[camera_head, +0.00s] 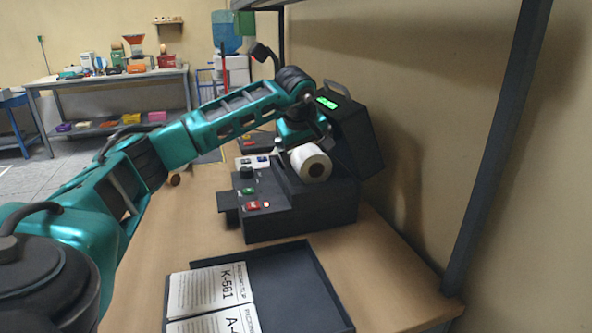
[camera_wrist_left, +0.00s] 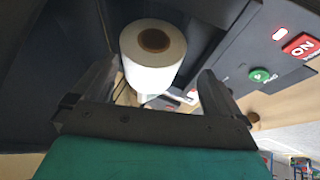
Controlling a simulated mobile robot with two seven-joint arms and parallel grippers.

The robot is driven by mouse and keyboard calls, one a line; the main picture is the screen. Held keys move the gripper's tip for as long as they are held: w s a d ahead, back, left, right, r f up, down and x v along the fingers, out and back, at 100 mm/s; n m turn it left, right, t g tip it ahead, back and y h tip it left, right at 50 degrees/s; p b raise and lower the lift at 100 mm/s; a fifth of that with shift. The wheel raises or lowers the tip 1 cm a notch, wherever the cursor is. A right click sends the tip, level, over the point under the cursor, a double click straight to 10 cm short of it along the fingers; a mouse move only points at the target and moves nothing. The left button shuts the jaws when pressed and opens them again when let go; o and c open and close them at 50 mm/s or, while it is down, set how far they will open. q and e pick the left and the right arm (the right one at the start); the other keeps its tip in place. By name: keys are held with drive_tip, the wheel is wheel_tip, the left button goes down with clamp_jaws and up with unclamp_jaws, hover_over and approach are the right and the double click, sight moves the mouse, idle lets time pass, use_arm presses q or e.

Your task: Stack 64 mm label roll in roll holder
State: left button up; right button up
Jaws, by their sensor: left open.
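A white label roll (camera_head: 311,163) with a brown core sits in the open top of a dark label printer (camera_head: 300,212), in the bay where a roll holder would be; the holder itself is hidden. The roll also shows in the left wrist view (camera_wrist_left: 152,58), its core end facing the camera. My left gripper (camera_head: 306,138) is at the printer, just above and behind the roll. In the left wrist view its two fingers (camera_wrist_left: 150,88) are spread apart on either side of the roll's lower part, with visible gaps. My right gripper is not in view.
The printer's dark lid (camera_head: 347,130) stands open behind the roll. Red and green buttons (camera_head: 251,206) are on its front. A black tray (camera_head: 292,287) with printed slips lies in front. A dark rack post (camera_head: 497,150) rises at right.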

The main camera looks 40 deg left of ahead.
use_arm(q)
drive_tip(key=s+d+b, duration=0.1)
drive_tip(key=s+d, duration=0.3)
drive_tip(key=s, duration=0.4)
drive_tip(key=shift+d, duration=0.35)
drive_tip(key=shift+s+f, duration=0.1)
drive_tip(key=shift+s, duration=0.05)
